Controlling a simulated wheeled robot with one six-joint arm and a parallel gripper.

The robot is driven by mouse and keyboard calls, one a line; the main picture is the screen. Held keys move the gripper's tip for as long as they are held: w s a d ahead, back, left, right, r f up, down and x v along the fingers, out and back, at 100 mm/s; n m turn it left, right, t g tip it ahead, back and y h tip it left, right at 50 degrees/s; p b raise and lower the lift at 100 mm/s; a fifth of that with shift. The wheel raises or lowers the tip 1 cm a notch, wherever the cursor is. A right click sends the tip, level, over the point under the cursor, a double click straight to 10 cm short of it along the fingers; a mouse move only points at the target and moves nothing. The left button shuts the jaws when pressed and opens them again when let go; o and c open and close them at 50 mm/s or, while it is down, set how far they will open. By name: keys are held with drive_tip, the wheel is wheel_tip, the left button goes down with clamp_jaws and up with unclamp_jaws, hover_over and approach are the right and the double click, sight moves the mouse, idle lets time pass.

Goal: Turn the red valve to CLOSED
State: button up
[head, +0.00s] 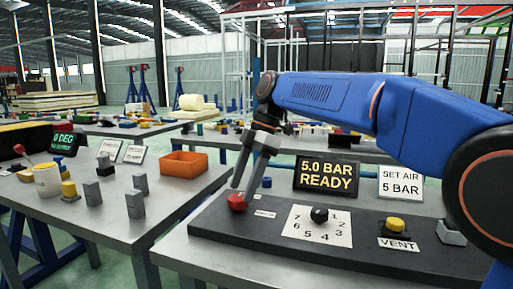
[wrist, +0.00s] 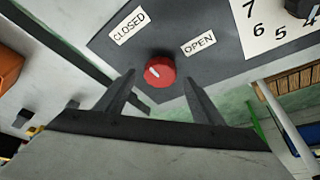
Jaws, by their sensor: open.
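The red valve (wrist: 160,72) is a round knob on a dark panel, between my fingertips in the wrist view. A white mark on the left part of its top slants toward the upper left; I cannot tell if it lines up exactly with a label. The CLOSED label (wrist: 129,28) lies up and left of the knob, the OPEN label (wrist: 198,43) up and right. My gripper (wrist: 158,82) is open, one finger on each side of the knob, with gaps showing. In the head view, my gripper (head: 243,191) points down at the red valve (head: 237,202); contact is unclear.
The panel also carries a black dial (head: 319,215) on a numbered plate and a yellow VENT button (head: 394,223). Behind stand a display reading 5.0 BAR READY (head: 327,176) and a SET AIR 5 BAR sign (head: 401,186). An orange bin (head: 184,164) sits on the left table.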

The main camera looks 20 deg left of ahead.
drive_tip(key=v, duration=1.5)
drive_tip(key=shift+s, duration=0.1)
